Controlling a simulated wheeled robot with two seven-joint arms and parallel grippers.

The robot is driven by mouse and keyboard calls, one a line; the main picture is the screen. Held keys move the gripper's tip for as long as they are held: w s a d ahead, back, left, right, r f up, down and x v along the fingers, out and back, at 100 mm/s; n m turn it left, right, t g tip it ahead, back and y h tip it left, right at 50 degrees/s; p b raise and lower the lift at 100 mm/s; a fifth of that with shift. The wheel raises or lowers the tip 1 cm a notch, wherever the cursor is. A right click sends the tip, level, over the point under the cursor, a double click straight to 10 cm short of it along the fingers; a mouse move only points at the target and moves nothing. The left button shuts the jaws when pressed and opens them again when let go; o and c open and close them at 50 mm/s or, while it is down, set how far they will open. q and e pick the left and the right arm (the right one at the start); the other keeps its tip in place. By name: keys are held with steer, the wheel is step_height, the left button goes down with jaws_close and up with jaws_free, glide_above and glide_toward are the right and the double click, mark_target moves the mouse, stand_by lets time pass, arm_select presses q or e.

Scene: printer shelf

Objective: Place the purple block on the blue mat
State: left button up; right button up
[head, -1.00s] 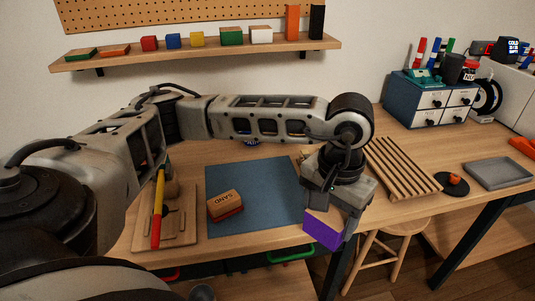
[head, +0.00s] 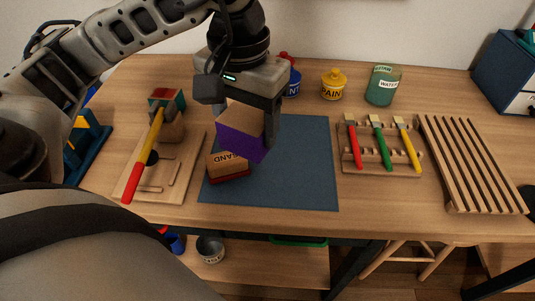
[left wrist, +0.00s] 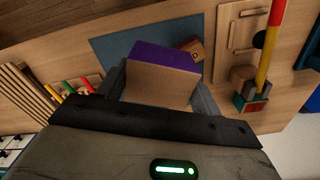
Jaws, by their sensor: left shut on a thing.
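The purple block (head: 240,143) has a bare wood-coloured top and purple sides. My left gripper (head: 246,125) is shut on it and holds it above the blue mat (head: 300,160), over the mat's left part. In the left wrist view the block (left wrist: 160,80) sits between the fingers of the gripper (left wrist: 163,92), with the mat (left wrist: 112,46) beyond it. A sanding block (head: 228,168) with a red base lies on the mat's left side, just below the purple block in the picture and partly hidden by it. My right gripper is not in view.
Left of the mat is a wooden board (head: 185,188) with a red-and-yellow-handled tool (head: 146,155). Right of it stand a brush rack (head: 378,168) and a slatted rack (head: 470,165). Paint pots (head: 333,85) and a water jar (head: 382,85) stand behind. The mat's right half is clear.

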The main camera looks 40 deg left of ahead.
arm_select(q)
steer(key=w+f, duration=0.3)
steer(key=w+a+f, duration=0.1)
steer(key=w+f, duration=0.2)
steer(key=w+a+f, duration=0.1)
steer(key=w+f, duration=0.1)
steer(key=w, duration=0.1)
steer(key=shift+w+a+f+p, duration=0.2)
steer(key=shift+w+f+p, duration=0.1)
steer(key=shift+f, duration=0.1)
steer(key=shift+w+f, duration=0.35)
steer(key=shift+f, duration=0.2)
step_height(320, 180, down, 3)
steer(key=shift+p, duration=0.5)
steer(key=shift+w+f, duration=0.1)
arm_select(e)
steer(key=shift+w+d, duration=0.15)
